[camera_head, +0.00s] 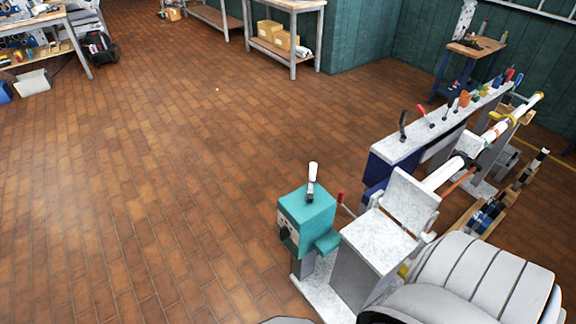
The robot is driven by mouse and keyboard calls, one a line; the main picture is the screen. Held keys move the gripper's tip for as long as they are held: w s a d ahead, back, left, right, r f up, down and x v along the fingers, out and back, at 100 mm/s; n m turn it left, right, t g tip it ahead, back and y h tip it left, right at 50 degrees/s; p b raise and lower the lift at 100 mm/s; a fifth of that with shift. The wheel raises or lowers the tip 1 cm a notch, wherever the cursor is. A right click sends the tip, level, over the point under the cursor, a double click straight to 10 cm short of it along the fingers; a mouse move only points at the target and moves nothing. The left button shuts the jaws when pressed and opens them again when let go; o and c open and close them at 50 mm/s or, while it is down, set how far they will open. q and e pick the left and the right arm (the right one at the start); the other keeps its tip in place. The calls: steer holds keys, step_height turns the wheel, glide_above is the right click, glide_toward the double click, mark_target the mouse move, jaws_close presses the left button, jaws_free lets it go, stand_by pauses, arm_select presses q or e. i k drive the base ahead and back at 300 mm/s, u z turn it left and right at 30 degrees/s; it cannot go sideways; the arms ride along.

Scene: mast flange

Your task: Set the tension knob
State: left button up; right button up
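A teal box (306,215) stands on a grey pedestal right of the picture's middle. A dark round knob (285,238) sits low on its left-facing side; I cannot tell whether this is the tension knob or how it is turned. A white-topped handle (313,178) stands upright on the box. Neither of my grippers is in view.
A grey-topped rack (440,125) with several coloured levers runs along the right, beside a long white shaft (487,138). A grey plate assembly (385,215) stands right of the teal box. Workbenches line the back. The brick floor (150,200) at left is clear.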

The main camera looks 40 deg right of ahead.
mark_target(283, 232)
steer(key=z, duration=0.9)
steer(key=i, duration=0.85)
steer(key=z, duration=0.95)
